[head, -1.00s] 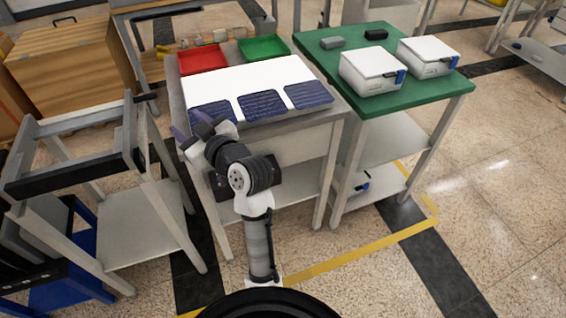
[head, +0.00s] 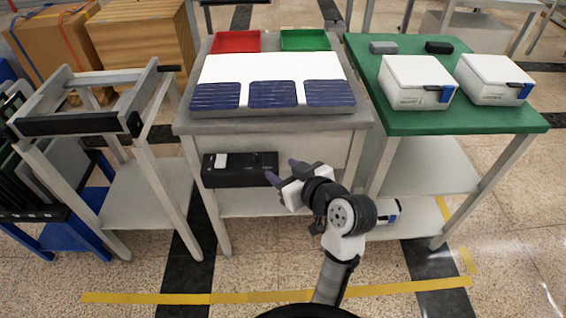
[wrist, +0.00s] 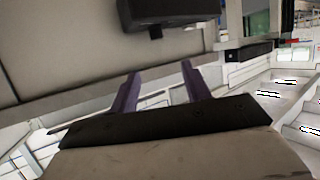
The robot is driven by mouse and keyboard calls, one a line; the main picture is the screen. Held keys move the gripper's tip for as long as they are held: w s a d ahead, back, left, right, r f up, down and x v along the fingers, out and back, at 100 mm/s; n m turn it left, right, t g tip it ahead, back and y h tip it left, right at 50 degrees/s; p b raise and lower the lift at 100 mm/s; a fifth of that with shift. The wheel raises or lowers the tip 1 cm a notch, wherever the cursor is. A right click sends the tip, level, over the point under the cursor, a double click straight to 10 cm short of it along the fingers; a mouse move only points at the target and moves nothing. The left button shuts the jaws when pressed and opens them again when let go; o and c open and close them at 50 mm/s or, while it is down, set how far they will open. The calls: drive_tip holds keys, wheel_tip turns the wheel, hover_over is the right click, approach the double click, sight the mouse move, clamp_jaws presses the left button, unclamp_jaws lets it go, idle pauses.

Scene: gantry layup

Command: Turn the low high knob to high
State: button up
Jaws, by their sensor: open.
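A black control box (head: 239,170) is fixed to the front of the middle workbench, below its top. It carries a white switch (head: 220,161) at its left and a small dark knob (head: 257,159) toward its right; the knob's setting is too small to read. My gripper (head: 281,170) is open and empty, just right of the box and in front of the bench. In the wrist view, my gripper's two purple fingers (wrist: 160,90) stand apart with nothing between them.
The workbench top (head: 290,124) holds a white board with dark blue panels, a red tray (head: 236,41) and a green tray (head: 305,40). A green table (head: 455,122) with two white devices stands right. A grey frame stand (head: 85,125) stands left. Floor in front is clear.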

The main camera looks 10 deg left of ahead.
sight(260, 158)
drive_tip(key=x, duration=0.4)
drive_tip(key=f+x, duration=0.1)
drive_tip(key=x, duration=0.8)
drive_tip(key=shift+d+f, duration=0.2)
drive_tip(key=shift+d, duration=0.05)
drive_tip(key=shift+c, duration=0.5)
drive_tip(key=c, duration=0.9)
